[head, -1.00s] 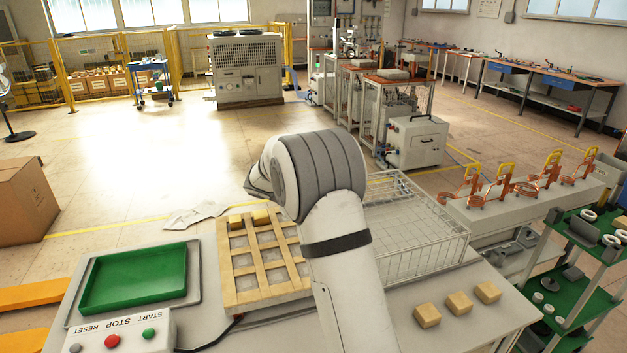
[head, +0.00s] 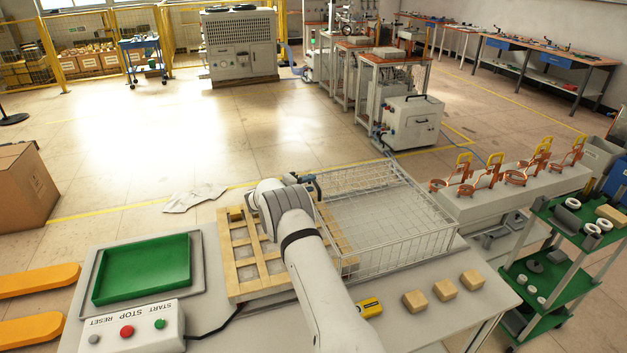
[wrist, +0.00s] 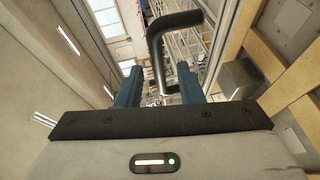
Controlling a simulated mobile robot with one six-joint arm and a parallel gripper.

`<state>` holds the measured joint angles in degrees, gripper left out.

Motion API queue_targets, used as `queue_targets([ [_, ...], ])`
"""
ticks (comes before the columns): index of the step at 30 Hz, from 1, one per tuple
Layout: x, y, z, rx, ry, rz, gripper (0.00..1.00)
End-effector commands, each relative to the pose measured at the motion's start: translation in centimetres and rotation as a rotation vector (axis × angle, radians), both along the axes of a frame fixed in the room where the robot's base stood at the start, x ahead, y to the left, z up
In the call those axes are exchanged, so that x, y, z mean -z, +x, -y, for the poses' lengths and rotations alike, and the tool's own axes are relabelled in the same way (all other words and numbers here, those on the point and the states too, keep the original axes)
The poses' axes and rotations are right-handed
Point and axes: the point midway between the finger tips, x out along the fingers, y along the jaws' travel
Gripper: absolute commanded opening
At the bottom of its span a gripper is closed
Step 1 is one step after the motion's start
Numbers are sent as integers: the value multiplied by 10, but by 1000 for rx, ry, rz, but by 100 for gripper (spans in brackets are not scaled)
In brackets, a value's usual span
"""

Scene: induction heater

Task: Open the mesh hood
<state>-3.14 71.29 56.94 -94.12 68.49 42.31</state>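The mesh hood (head: 405,240) is a pale wire cage low on the worktable, just right of the wooden grid. It appears to rest on the table. Its dark handle is at its left end, beside my gripper (head: 308,181). In the wrist view the black bent handle (wrist: 157,62) stands between the two blue fingers of my gripper (wrist: 160,85). The fingers are apart, with gaps showing on both sides of the handle, so the gripper is open around it. Part of the mesh (wrist: 188,45) shows behind the handle. My arm hides some of the hood's near left side.
A wooden grid (head: 245,262) lies left of the hood under my arm. A green tray (head: 142,268) and a button box (head: 128,325) are farther left. Copper coils (head: 515,177) stand behind right.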

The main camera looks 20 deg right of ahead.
Motion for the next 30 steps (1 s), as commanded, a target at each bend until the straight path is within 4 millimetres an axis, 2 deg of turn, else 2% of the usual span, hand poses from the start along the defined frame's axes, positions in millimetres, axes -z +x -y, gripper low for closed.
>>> queue_targets([
  [1,0,3,8,1,1,-1,34],
  [6,4,10,24,1,1,-1,34],
  [17,6,12,28,-2,1,-1,33],
  [27,6,12,27,-2,1,-1,5],
  [30,6,12,27,-2,1,-1,0],
])
